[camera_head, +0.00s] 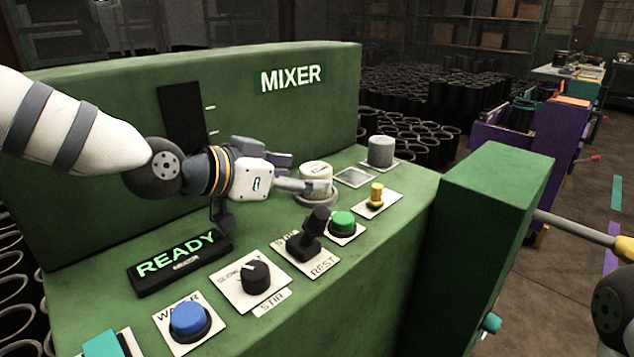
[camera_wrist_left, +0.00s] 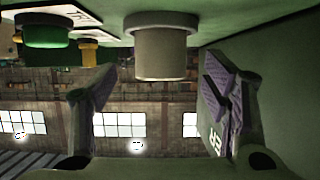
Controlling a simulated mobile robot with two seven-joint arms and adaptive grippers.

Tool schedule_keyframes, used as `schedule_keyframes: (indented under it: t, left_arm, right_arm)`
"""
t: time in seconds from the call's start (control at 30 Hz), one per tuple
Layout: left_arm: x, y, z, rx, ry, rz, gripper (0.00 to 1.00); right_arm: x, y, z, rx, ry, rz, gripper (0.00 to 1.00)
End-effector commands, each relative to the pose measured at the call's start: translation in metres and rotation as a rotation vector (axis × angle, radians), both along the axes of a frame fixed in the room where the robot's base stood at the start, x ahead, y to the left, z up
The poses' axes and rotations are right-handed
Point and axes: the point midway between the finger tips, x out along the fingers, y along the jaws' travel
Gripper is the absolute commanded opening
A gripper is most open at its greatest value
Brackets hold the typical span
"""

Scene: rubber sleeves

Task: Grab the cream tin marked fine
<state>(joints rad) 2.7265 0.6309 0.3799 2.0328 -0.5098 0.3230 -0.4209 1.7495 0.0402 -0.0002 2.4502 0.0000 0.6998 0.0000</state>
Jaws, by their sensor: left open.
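A cream tin (camera_head: 316,172) stands upright on a round base on the green mixer panel. Its marking is too small to read. My left gripper (camera_head: 296,174) is open at the tin's left side, with one finger low in front and the other behind. In the left wrist view, which looks upside down, the tin (camera_wrist_left: 160,50) hangs between the two spread fingers (camera_wrist_left: 155,95), with gaps visible at both sides. A grey tin (camera_head: 381,151) stands further right on the panel, beside an empty pale square plate (camera_head: 354,177). My right gripper is out of view.
Along the panel's front are a yellow knob (camera_head: 376,195), a green button (camera_head: 342,222), a black lever (camera_head: 312,232), a black dial (camera_head: 255,276) and a blue button (camera_head: 189,320). The MIXER back wall (camera_head: 225,115) rises close behind my left arm.

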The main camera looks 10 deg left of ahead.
Motion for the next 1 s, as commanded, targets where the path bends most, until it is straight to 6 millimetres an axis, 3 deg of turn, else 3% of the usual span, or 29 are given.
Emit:
schedule_keyframes:
  t: [0.2,0.47,0.73,1.0]
  left_arm:
    - [0.032,-0.021,-0.017,0.002,0.005,-0.001,0.69]
    - [0.036,-0.024,-0.013,0.0,-0.002,0.001,0.69]
    - [0.036,-0.024,-0.014,0.0,-0.002,0.001,0.1]
    - [0.036,-0.023,-0.01,0.0,-0.005,0.0,0.1]
  right_arm:
    - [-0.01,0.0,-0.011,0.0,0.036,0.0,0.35]
    - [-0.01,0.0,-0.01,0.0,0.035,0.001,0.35]
    - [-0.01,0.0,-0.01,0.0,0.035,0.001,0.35]
    - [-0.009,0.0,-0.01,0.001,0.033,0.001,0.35]
